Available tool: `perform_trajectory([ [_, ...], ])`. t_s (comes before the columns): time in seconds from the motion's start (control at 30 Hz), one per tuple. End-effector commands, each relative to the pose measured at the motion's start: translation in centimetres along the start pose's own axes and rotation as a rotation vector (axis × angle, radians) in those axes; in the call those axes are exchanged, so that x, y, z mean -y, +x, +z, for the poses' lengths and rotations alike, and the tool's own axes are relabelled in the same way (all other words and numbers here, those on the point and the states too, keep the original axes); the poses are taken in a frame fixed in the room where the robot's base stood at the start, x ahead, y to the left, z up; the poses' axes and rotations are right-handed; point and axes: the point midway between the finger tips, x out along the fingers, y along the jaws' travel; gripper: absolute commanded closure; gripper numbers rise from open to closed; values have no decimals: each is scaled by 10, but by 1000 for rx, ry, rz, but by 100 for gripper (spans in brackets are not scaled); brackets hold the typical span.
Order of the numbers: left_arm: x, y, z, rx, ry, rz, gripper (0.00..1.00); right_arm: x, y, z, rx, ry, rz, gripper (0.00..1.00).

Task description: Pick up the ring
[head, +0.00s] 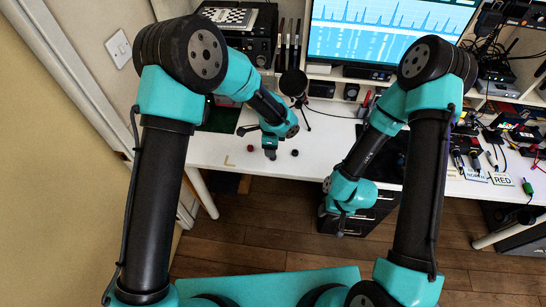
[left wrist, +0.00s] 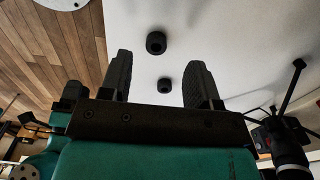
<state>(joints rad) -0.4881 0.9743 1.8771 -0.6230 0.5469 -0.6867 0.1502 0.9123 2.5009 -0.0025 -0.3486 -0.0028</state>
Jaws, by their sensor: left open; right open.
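Two small dark round pieces show in the left wrist view on the white desk. The larger one (left wrist: 156,43), with a dark hollow in its face, lies beyond the fingertips. The smaller one (left wrist: 165,85) appears between the fingers. I cannot tell for sure which is the ring. In the head view one small dark piece (head: 294,152) lies just right of my left gripper (head: 270,154). My left gripper, also in the left wrist view (left wrist: 160,78), points down over the desk, open and empty. My right gripper (head: 341,226) is open and empty in front of the desk edge.
A tripod (head: 301,101) with a dark round head stands behind my left gripper. A monitor (head: 388,38) and shelves with electronics line the back. Cables and small devices crowd the right side of the desk (head: 223,151). Drawers (head: 372,218) stand below, near my right gripper.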

Motion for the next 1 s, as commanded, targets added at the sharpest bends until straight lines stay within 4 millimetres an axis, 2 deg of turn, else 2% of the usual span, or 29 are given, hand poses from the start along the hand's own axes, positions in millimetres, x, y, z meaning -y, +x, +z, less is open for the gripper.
perform_trajectory([
  [0.37, -4, 46, -3, 0, -1, 3, 44, 0, 0, 0, 0, 0, 0, 57],
  [0.87, -4, 48, -3, -1, 0, 1, 44, 0, 0, 0, 0, 0, 0, 57],
  [1.0, -4, 48, -3, -1, 0, 1, 54, 0, 0, 0, 0, 0, 0, 57],
])
